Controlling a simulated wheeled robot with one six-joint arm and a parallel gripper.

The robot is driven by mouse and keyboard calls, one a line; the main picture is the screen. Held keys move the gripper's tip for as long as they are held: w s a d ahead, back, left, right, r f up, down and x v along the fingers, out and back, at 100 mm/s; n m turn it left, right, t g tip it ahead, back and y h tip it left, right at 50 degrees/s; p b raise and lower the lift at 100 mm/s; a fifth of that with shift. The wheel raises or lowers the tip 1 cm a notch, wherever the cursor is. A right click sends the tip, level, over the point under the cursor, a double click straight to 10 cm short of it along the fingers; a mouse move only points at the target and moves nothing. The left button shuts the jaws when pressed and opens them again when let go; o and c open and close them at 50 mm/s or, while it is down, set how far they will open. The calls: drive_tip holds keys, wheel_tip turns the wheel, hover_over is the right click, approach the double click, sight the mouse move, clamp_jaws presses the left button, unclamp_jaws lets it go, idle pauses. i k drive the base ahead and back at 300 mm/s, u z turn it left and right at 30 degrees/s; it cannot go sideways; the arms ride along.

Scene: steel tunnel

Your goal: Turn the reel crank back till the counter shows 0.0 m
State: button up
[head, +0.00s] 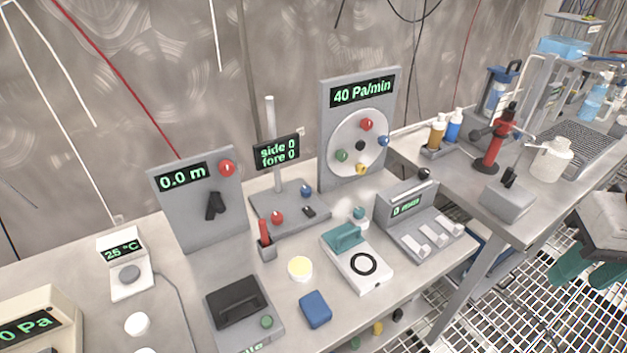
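The reel panel (185,225) is a grey upright plate at the left of the bench. Its counter (181,178) reads 0.0 m in green. The crank (213,207) shows as a short black piece on the panel's face, with a red knob (227,168) up and right of it, near the panel's top right corner. My gripper (586,268), grey with teal fingers, is at the right edge of the head view, far from the crank and over the floor grating. Its fingers look apart, with nothing seen between them.
Right of the reel panel stand a post with a side/fore display (277,152) and a dial panel (335,108) reading 40 Pa/min. A red-handled tool in a holder (266,250) stands just in front. A 25 °C box (128,280) is at left.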

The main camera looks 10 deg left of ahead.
sight(217, 204)
drive_tip(key=z, duration=0.35)
drive_tip(key=k, duration=1.25)
drive_tip(key=u, duration=1.7)
drive_tip(key=i, duration=0.5)
drive_tip(key=z, duration=0.1)
